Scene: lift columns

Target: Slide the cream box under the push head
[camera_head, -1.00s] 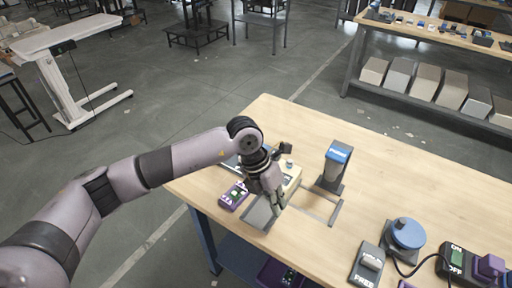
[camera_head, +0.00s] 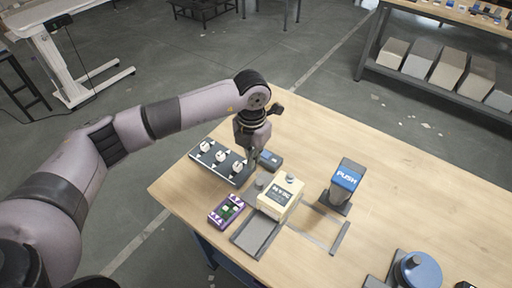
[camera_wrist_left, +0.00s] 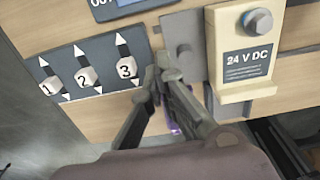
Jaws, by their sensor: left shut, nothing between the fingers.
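The cream box (camera_head: 281,196) stands upright on the table, left of the push head, with a dark label and a grey knob on top. In the left wrist view the cream box (camera_wrist_left: 238,90) shows its "24 V DC" label at upper right. The push head (camera_head: 347,176) is a blue cap marked PUSH on a dark post, apart from the box. My left gripper (camera_head: 251,164) is shut and empty, at the left of the box near a small grey block. The left wrist view shows its fingertips (camera_wrist_left: 166,68) close together, beside the box. My right gripper is out of view.
A dark panel with three numbered switches (camera_head: 218,162) lies left of the box. A purple device (camera_head: 226,211) and a grey plate (camera_head: 248,240) lie in front. A flat track (camera_head: 318,224) crosses the wood between box and push head. A blue round device (camera_head: 417,272) sits at right.

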